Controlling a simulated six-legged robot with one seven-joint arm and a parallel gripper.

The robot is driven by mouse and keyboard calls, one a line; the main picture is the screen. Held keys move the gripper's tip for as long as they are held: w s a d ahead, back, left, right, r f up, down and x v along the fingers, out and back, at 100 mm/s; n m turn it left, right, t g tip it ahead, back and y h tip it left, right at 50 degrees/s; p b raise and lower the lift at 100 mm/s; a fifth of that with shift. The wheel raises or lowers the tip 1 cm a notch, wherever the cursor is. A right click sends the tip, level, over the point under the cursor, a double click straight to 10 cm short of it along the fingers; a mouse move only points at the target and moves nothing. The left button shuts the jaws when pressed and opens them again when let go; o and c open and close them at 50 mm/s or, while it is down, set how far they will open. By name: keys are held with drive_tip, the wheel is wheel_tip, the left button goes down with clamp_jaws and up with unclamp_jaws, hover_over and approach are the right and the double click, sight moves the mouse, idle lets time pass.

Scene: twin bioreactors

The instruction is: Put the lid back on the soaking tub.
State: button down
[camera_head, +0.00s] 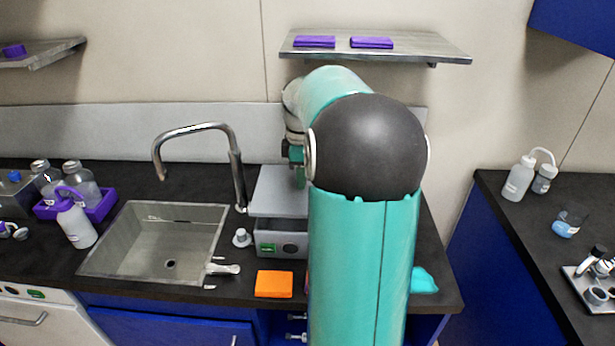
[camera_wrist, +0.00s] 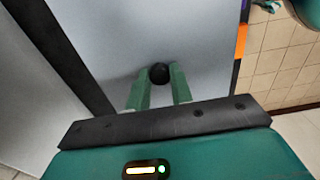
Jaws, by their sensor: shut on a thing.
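The soaking tub (camera_head: 268,246) is a grey box with a green label on its front, on the dark counter right of the sink. A flat grey lid (camera_head: 272,202) shows above it; I cannot tell whether it touches the rim. In the wrist view the lid (camera_wrist: 150,35) fills much of the picture, with a round black knob (camera_wrist: 159,73) on it. My gripper (camera_wrist: 160,80) is shut on that knob, one green finger on each side. In the head view my gripper (camera_head: 299,176) is partly hidden by my arm, which also hides the tub's right side.
A sink (camera_head: 150,245) with a curved faucet (camera_head: 236,170) lies to the left. An orange cloth (camera_head: 274,284) lies in front of the tub. A wall shelf (camera_head: 400,45) with purple items hangs above. A purple tray (camera_head: 105,205) with bottles stands far left.

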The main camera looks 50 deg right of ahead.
drive_tip(key=shift+w+a+f, duration=0.15)
drive_tip(key=shift+w+a, duration=0.05)
drive_tip(key=shift+w, duration=0.1)
drive_tip(key=shift+s+f, duration=0.1)
drive_tip(key=shift+f, duration=2.4)
drive_tip(key=shift+f, duration=0.65)
idle(1.3)
drive_tip(key=c, duration=0.7)
unclamp_jaws()
